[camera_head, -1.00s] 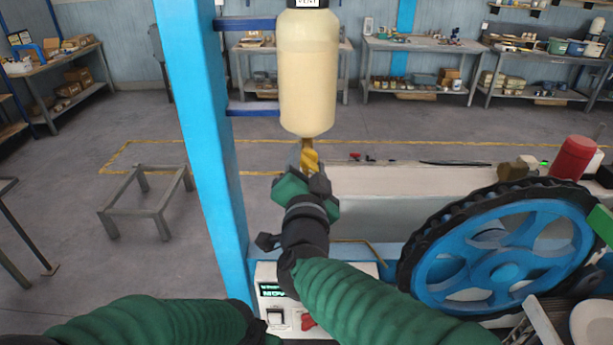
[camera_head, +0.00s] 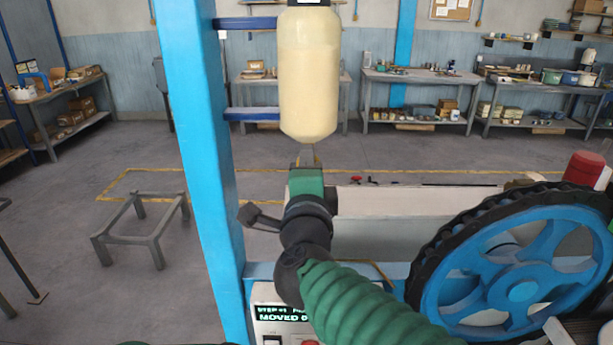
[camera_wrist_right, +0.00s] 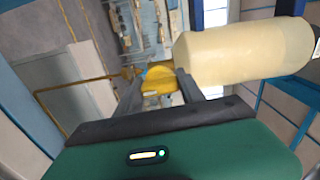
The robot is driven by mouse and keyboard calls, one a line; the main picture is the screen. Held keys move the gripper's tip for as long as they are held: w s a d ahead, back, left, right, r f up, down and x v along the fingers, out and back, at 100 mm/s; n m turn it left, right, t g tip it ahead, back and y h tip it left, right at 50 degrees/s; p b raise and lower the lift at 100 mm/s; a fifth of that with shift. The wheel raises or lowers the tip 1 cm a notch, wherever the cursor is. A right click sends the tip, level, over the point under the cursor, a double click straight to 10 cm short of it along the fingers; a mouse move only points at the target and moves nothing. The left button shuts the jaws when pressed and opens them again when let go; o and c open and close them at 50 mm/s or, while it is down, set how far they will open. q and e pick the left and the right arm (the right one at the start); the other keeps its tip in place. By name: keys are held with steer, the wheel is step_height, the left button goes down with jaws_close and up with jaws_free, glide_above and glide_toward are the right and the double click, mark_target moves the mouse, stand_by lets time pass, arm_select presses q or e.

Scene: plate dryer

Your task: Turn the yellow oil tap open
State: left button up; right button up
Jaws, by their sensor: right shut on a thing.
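The cream oil bottle (camera_head: 308,75) hangs upright beside the blue post. It also shows in the right wrist view, lying sideways (camera_wrist_right: 235,52). The yellow tap (camera_wrist_right: 160,78) is at the bottle's outlet, between the two dark fingers of my right gripper (camera_wrist_right: 160,90). In the head view my right gripper (camera_head: 307,165) is right under the bottle, and its green body hides the tap. The right gripper is shut on the tap. How far the tap is turned is hard to tell. My left gripper is out of view.
The blue post (camera_head: 207,150) stands close to the left of my right arm. A large blue wheel with a black rim (camera_head: 520,260) is at the right. A control box with a display (camera_head: 280,315) is below the arm. A low grey frame (camera_head: 145,235) stands on the floor.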

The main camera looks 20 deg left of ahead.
steer(key=shift+f+m, duration=0.3)
steer(key=shift+f, duration=0.15)
steer(key=o, duration=1.1)
steer(key=shift+o, duration=1.3)
steer(key=shift+r, duration=0.1)
steer(key=shift+d+r, duration=0.1)
steer(key=shift+r, duration=0.05)
steer(key=shift+s, duration=0.15)
steer(key=b+v, duration=0.2)
steer(key=v, duration=1.4)
steer(key=shift+s+b, duration=0.25)
steer(key=shift+b, duration=0.05)
steer(key=shift+w+d, duration=0.1)
